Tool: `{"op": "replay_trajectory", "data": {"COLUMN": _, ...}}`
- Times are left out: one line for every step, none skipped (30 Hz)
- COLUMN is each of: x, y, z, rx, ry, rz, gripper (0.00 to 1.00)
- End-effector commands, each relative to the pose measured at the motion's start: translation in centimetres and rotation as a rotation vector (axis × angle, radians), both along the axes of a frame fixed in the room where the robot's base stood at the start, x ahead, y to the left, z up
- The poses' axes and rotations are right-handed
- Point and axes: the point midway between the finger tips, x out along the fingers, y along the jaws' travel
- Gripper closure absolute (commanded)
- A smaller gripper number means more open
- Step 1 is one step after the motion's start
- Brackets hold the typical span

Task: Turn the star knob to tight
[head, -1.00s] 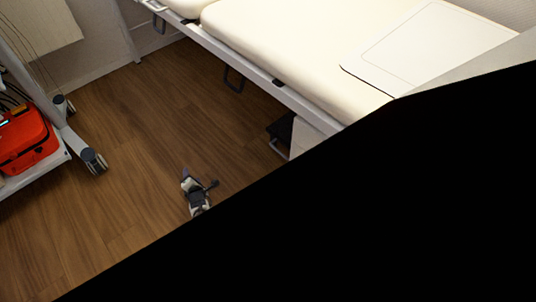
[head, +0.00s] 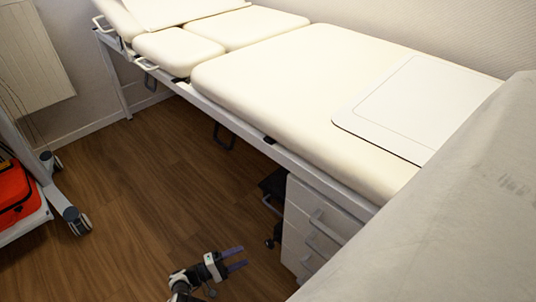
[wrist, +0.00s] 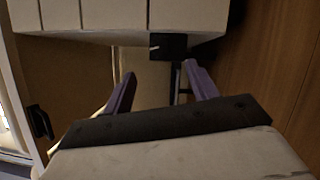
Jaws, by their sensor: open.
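My gripper (head: 238,258) is open and low over the floor at the bottom of the head view, its two purple fingers pointing right toward the white drawer unit (head: 320,222). A small dark knob-like part (head: 269,243) shows at the left side of that unit, to the right of my fingertips and apart from them. I cannot tell whether it is the star knob. In the wrist view my open gripper (wrist: 160,72) has nothing between its fingers; a black block (wrist: 167,46) is beyond the fingertips. No star shape or tightness marking is readable.
A cream examination couch (head: 280,75) on a pale frame stands above the drawers, with a white board (head: 425,105) on it. A grey-beige surface (head: 440,215) fills the right foreground. A wheeled stand with a red case (head: 15,195) is at left. The wooden floor (head: 150,180) between is clear.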

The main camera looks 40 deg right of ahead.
Motion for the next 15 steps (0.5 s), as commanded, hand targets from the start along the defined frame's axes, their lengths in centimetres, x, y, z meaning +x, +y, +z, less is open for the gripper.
{"op": "replay_trajectory", "data": {"x": -0.4, "y": -1.0, "z": 0.4, "rx": -0.002, "ry": 0.000, "rz": -0.004, "gripper": 0.42}}
{"op": "replay_trajectory", "data": {"x": -0.6, "y": -1.6, "z": 0.5, "rx": -0.002, "ry": -0.001, "rz": -0.004, "gripper": 0.42}}
{"op": "replay_trajectory", "data": {"x": -0.8, "y": -2.4, "z": 0.5, "rx": -0.002, "ry": -0.001, "rz": -0.004, "gripper": 0.42}}
{"op": "replay_trajectory", "data": {"x": -1.0, "y": -3.0, "z": 0.6, "rx": -0.003, "ry": 0.000, "rz": -0.003, "gripper": 0.42}}
{"op": "replay_trajectory", "data": {"x": -1.3, "y": -3.7, "z": 0.7, "rx": -0.002, "ry": -0.001, "rz": -0.003, "gripper": 0.42}}
{"op": "replay_trajectory", "data": {"x": -1.5, "y": -4.5, "z": 0.7, "rx": -0.003, "ry": 0.000, "rz": -0.002, "gripper": 0.42}}
{"op": "replay_trajectory", "data": {"x": -1.7, "y": -5.2, "z": 0.7, "rx": -0.003, "ry": -0.001, "rz": -0.002, "gripper": 0.42}}
{"op": "replay_trajectory", "data": {"x": -1.9, "y": -5.8, "z": 0.8, "rx": -0.003, "ry": -0.001, "rz": -0.002, "gripper": 0.42}}
{"op": "replay_trajectory", "data": {"x": -2.1, "y": -6.5, "z": 0.9, "rx": -0.003, "ry": -0.001, "rz": -0.001, "gripper": 0.42}}
{"op": "replay_trajectory", "data": {"x": -2.3, "y": -7.1, "z": 0.9, "rx": -0.003, "ry": -0.001, "rz": 0.000, "gripper": 0.42}}
{"op": "replay_trajectory", "data": {"x": -2.4, "y": -7.7, "z": 0.9, "rx": -0.003, "ry": -0.002, "rz": 0.000, "gripper": 0.42}}
{"op": "replay_trajectory", "data": {"x": -2.6, "y": -8.4, "z": 1.0, "rx": -0.003, "ry": -0.002, "rz": 0.000, "gripper": 0.42}}
{"op": "replay_trajectory", "data": {"x": -2.8, "y": -8.8, "z": 1.0, "rx": -0.003, "ry": -0.002, "rz": 0.000, "gripper": 0.42}}
{"op": "replay_trajectory", "data": {"x": -2.9, "y": -9.2, "z": 1.1, "rx": -0.002, "ry": -0.001, "rz": 0.001, "gripper": 0.42}}
{"op": "replay_trajectory", "data": {"x": -3.0, "y": -9.7, "z": 1.0, "rx": -0.002, "ry": -0.002, "rz": 0.002, "gripper": 0.42}}
